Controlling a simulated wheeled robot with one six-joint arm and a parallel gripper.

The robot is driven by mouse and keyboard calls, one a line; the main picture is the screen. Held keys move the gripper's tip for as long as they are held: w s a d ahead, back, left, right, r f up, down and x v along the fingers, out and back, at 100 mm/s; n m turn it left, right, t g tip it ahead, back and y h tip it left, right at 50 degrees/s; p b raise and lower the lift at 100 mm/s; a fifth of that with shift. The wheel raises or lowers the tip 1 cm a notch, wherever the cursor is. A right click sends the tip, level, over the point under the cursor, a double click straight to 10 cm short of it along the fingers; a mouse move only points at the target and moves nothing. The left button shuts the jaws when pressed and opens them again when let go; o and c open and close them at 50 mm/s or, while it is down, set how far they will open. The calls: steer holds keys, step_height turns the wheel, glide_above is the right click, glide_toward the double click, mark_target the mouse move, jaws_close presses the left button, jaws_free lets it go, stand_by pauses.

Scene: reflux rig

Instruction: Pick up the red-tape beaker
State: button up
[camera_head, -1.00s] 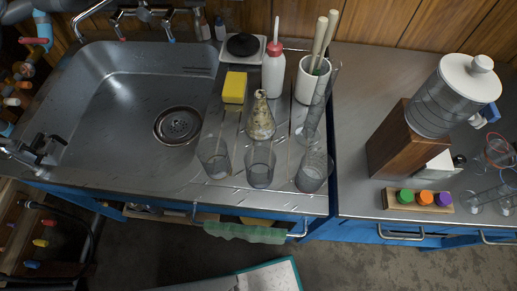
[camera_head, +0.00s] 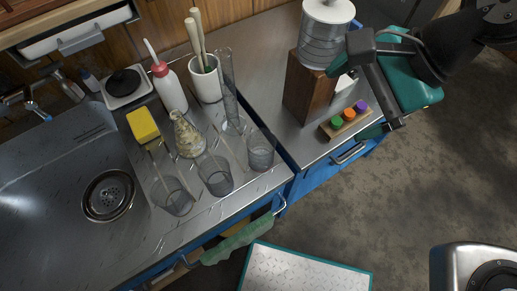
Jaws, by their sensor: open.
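I see no red tape on any glassware in the current view. Three clear beakers, a left one (camera_head: 172,196), a middle one (camera_head: 215,177) and a right one (camera_head: 260,152), stand in a row along the front of the drainboard. Glassware with a reddish rim showed at the right of the earlier view; that part of the counter is now covered by my arm and gripper. My gripper (camera_head: 358,101), with dark fingers and a teal body, is at the upper right over the counter. It is open, with no object seen held, and is well apart from the three beakers.
Behind the beakers stand a stained flask (camera_head: 187,135), a tall glass cylinder (camera_head: 230,95), a red-capped bottle (camera_head: 170,88) and a white pot (camera_head: 205,80) with sticks. A wooden block (camera_head: 306,92) under a clear vessel and a stopper rack (camera_head: 346,121) are beside my gripper.

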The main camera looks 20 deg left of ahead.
steer(key=a+f+m, duration=0.4)
steer(key=m, duration=0.3)
glide_toward(261, 140)
steer(key=s, duration=0.1)
steer(key=s+a, duration=0.1)
steer(key=shift+s+a+y+b, duration=0.2)
steer(key=shift+s+y+b, duration=0.05)
steer(key=shift+y+b, duration=0.05)
steer(key=shift+x, duration=2.7)
steer(key=shift+s, duration=0.1)
steer(key=c, duration=1.3)
steer(key=shift+c, duration=0.2)
steer(key=shift+r, duration=0.2)
